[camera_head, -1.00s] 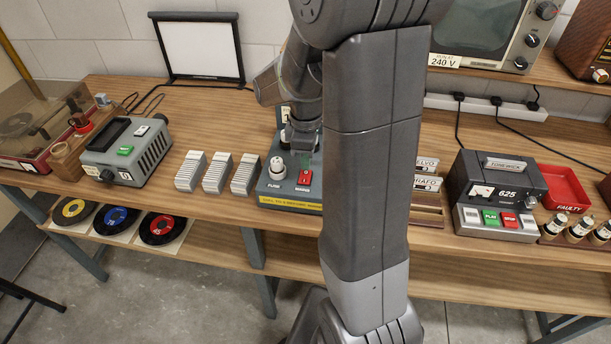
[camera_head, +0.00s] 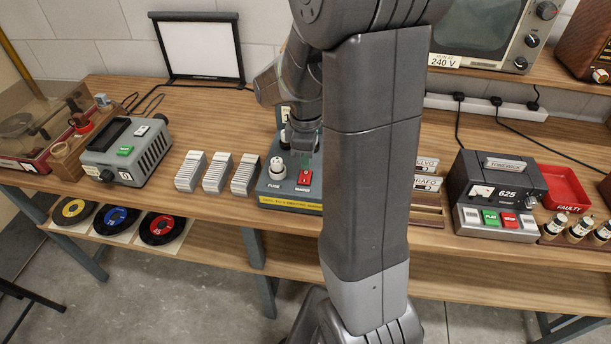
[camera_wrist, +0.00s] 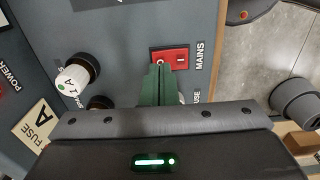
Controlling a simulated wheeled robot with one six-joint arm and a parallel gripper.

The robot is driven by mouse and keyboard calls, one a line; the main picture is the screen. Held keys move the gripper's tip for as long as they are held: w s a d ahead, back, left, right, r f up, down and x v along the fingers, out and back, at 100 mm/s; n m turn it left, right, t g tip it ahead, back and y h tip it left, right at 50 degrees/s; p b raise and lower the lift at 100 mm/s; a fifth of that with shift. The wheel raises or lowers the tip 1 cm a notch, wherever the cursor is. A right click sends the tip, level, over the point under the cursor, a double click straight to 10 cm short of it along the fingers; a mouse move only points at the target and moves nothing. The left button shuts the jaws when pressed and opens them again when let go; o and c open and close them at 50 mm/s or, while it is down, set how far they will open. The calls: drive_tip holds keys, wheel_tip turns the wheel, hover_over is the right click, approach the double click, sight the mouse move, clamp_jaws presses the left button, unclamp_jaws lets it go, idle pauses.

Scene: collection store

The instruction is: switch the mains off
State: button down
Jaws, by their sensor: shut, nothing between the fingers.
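The red mains switch (camera_head: 305,178) sits on the sloping front of a grey-blue unit (camera_head: 275,190) with a yellow strip along its lower edge. In the wrist view the red rocker (camera_wrist: 180,56) has a MAINS label beside it, an O mark at its left end and a line mark at its right end. My gripper (camera_wrist: 158,68) is shut and empty, with its green fingertips over the O end of the rocker. I cannot tell whether they touch it. In the head view my gripper (camera_head: 303,155) is just behind the switch, partly hidden by my arm.
A white fuse holder (camera_head: 277,168) stands left of the switch and also shows in the wrist view (camera_wrist: 72,80). White ribbed blocks (camera_head: 216,172) stand farther left. A grey box with a green button (camera_head: 125,151) and a dark tone deck (camera_head: 497,190) are on the same bench.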

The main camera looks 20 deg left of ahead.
drive_tip(key=shift+f+b, duration=0.65)
drive_tip(key=shift+f, duration=0.25)
idle(0.6)
drive_tip(key=shift+r+p, duration=2.85)
drive_tip(key=shift+r, duration=0.75)
drive_tip(key=shift+f, duration=0.15)
wheel_tip(320, 180, down, 7)
drive_tip(key=b, duration=0.6)
drive_tip(key=shift+r+p, duration=0.25)
drive_tip(key=shift+p, duration=0.05)
